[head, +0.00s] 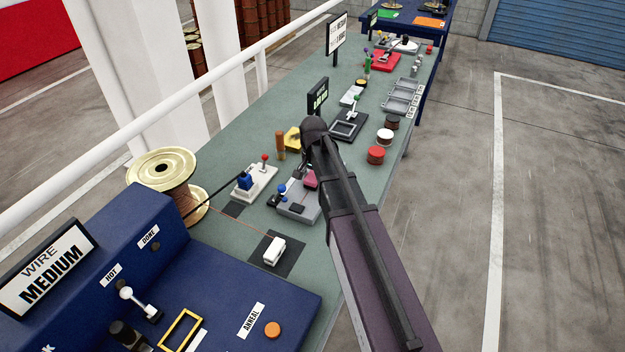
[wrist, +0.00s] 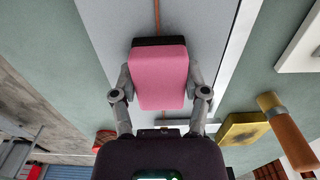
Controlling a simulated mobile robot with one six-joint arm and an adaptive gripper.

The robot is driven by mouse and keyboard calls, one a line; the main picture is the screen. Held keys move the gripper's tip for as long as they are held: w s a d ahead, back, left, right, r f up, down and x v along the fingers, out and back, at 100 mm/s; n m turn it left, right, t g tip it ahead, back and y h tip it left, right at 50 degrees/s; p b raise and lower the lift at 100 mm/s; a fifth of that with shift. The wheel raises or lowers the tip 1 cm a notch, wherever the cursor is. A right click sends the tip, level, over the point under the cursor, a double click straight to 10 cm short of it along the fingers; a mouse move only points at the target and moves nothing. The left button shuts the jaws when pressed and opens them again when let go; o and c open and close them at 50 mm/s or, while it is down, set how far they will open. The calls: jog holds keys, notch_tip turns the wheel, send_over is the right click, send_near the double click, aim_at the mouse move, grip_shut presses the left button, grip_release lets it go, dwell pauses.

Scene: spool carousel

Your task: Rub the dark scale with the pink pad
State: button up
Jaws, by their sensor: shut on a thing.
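The pink pad (wrist: 158,82) sits between the two fingers of my gripper (wrist: 160,76), which is shut on it. It also shows in the head view (head: 311,180), beside my dark arm, over the grey fixture (head: 305,213). A black edge (wrist: 158,42) shows just beyond the pad in the wrist view; I cannot tell whether it is the pad's backing or the dark scale. A copper-coloured strip (wrist: 156,14) runs out beyond it along the grey surface. No dark scale can be made out clearly. My arm hides most of the gripper in the head view.
A wire spool (head: 163,178) and a blue machine (head: 200,290) stand at the left. A white fixture with a blue block (head: 245,183) is left of the grey one. A yellow block (head: 293,138) and red disc (head: 376,155) are beyond. The floor at right is clear.

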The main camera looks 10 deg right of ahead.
aim_at(307, 193)
jog(key=shift+w+d+f, duration=0.1)
jog(key=shift+w+d, duration=0.95)
jog(key=shift+w, duration=0.3)
jog(key=shift+s+a, duration=0.1)
jog(key=shift+s, duration=0.05)
jog(key=shift+s+a, duration=0.55)
jog(key=shift+s, duration=0.2)
jog(key=shift+s+a, duration=0.55)
jog(key=shift+s, duration=0.2)
jog(key=shift+f, duration=0.1)
jog(key=shift+s+a, duration=1.2)
jog(key=shift+s, duration=0.3)
jog(key=shift+r, duration=0.25)
notch_tip(307, 193, up, 6)
jog(key=p, duration=0.6)
